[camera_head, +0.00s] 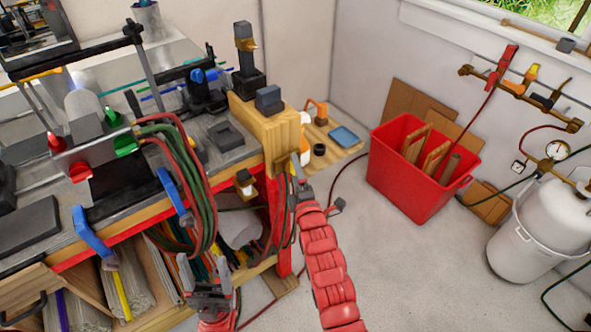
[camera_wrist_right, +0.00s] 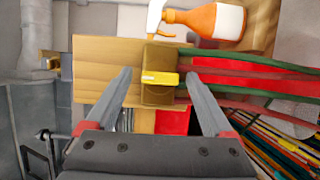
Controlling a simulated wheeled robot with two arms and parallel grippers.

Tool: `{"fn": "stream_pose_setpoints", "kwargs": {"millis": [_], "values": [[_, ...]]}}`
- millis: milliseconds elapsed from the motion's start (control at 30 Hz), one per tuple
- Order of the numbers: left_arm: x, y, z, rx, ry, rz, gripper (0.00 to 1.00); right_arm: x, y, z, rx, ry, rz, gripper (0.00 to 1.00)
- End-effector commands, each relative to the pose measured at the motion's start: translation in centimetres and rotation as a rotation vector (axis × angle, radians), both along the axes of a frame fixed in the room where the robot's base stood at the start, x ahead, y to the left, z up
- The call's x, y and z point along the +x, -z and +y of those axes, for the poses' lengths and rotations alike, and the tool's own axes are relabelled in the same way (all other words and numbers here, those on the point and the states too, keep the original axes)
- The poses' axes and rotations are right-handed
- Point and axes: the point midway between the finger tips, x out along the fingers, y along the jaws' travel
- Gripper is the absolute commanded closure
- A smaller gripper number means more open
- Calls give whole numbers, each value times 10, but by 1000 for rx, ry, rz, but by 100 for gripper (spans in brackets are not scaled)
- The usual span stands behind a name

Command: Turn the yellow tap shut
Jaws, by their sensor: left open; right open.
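The yellow tap handle (camera_wrist_right: 160,78) shows in the right wrist view as a short yellow bar on a brown fitting (camera_wrist_right: 158,95), in front of a wooden block (camera_wrist_right: 100,60). The bar lies crosswise in the picture. My right gripper (camera_wrist_right: 158,92) is open, with one finger on each side of the handle and a visible gap to both. In the head view my right gripper (camera_head: 298,178) is at the end of the bench's wooden block (camera_head: 285,135); the handle is too small to make out there. My left gripper (camera_head: 212,278) is open and empty, low in front of the bench.
Red and green hoses (camera_head: 190,180) hang at the bench front. An orange spray bottle (camera_head: 318,112) stands behind the wooden block. A red bin (camera_head: 400,185) and a white tank (camera_head: 545,225) are at right. A pipe with coloured valves (camera_head: 520,90) runs along the wall.

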Motion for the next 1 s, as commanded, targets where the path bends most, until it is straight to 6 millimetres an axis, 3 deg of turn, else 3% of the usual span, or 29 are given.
{"fn": "stream_pose_setpoints", "kwargs": {"millis": [300, 767, 1000], "values": [[0, 0, 0, 0, 0, 0, 31, 2, 0, 1, 0, 0, 0, 14], [0, 0, 0, 0, 0, 0, 31, 2, 0, 1, 1, 0, 0, 96], [0, 1, 0, 0, 0, 0, 31, 2, 0, 1, 19, -1, 12, 96]]}}
